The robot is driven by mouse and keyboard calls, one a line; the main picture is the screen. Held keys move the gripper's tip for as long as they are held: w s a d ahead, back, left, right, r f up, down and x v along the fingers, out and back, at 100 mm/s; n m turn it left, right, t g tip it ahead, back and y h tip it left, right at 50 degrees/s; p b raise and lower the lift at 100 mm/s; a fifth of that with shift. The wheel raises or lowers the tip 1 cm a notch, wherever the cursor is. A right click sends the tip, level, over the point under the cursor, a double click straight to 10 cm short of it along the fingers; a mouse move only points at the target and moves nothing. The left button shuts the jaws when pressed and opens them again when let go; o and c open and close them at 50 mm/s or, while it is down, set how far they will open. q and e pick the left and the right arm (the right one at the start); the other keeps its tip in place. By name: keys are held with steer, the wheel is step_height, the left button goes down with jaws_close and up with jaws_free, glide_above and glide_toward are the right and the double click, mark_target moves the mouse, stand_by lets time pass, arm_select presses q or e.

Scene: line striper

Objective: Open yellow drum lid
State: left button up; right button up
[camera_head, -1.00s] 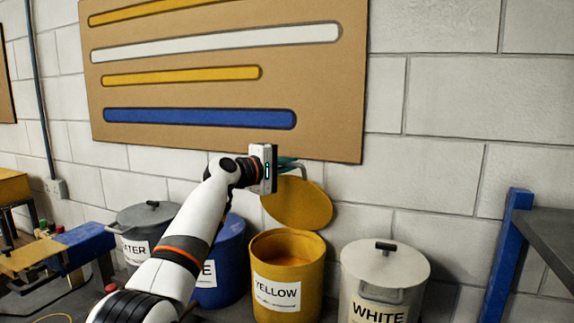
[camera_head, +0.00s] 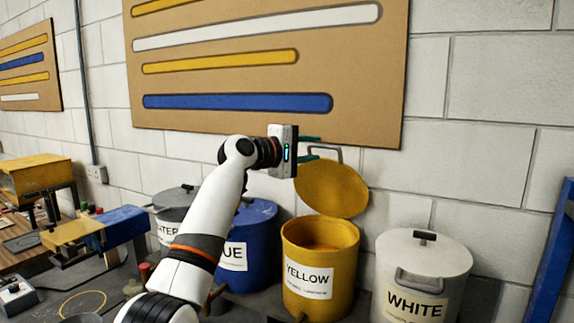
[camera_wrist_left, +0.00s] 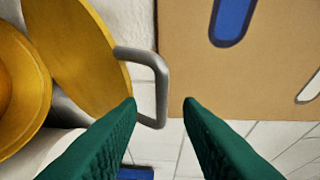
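The yellow drum (camera_head: 320,285) stands between the blue and white drums, its mouth uncovered. Its yellow lid (camera_head: 333,190) stands tilted up behind the mouth, with a grey handle on its far side. In the left wrist view the lid (camera_wrist_left: 75,45) is at the upper left, and its grey handle (camera_wrist_left: 160,85) reaches to the left-hand green fingertip. My left gripper (camera_head: 312,147) is open, its fingers spread, just above the raised lid. The left wrist view shows a clear gap between its fingertips (camera_wrist_left: 160,103); whether one touches the handle I cannot tell. My right gripper is not in view.
The blue drum (camera_head: 256,222) and a grey drum (camera_head: 173,210) stand to the left, partly behind my arm. The closed white drum (camera_head: 425,265) stands to the right. A striped board (camera_head: 260,75) hangs on the wall close behind. A blue post (camera_head: 553,245) is at far right.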

arm_select(q)
steer(key=b+v, duration=0.3)
steer(key=v, duration=0.4)
steer(key=shift+s+a, duration=0.2)
